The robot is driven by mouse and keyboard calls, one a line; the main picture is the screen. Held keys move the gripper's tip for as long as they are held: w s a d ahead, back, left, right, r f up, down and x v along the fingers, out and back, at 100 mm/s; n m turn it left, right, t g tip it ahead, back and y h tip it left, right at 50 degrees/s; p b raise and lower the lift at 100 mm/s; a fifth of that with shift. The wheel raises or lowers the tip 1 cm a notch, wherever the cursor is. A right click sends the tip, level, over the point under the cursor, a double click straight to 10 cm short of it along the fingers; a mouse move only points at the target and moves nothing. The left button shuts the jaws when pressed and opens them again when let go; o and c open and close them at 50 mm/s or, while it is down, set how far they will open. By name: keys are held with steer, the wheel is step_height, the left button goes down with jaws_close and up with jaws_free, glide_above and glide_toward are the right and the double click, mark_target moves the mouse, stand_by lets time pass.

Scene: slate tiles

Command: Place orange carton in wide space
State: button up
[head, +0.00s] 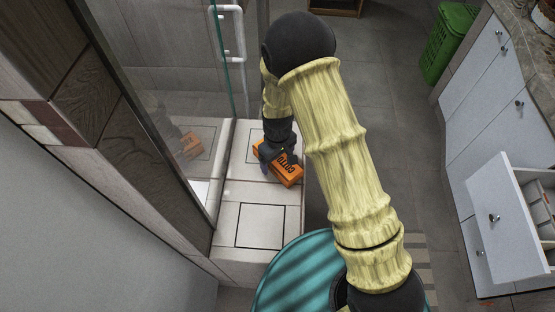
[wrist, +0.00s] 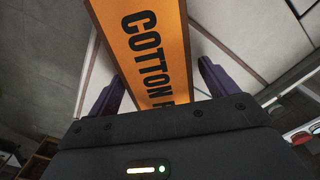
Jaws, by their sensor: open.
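The orange carton (head: 287,175), with dark lettering, appears to rest on the pale tiled ledge (head: 238,190) beside the glass panel, over the farther dark-outlined square. In the wrist view the carton (wrist: 150,45) reads "COTTON" and lies between the two purple fingers. In the wrist view my gripper (wrist: 160,95) is open around the carton, with a clear gap at the right finger. The carton's far end is cut off in the wrist view. The nearer outlined square (head: 260,226) is empty.
The glass panel (head: 180,90) stands along the ledge's left side and reflects the carton. A white drawer (head: 497,218) is pulled open at right. A green bin (head: 447,45) stands at the back right. The grey floor (head: 385,90) between is clear.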

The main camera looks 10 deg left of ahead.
stand_by(0.5)
steer(key=c, duration=1.2)
step_height(320, 180, up, 10)
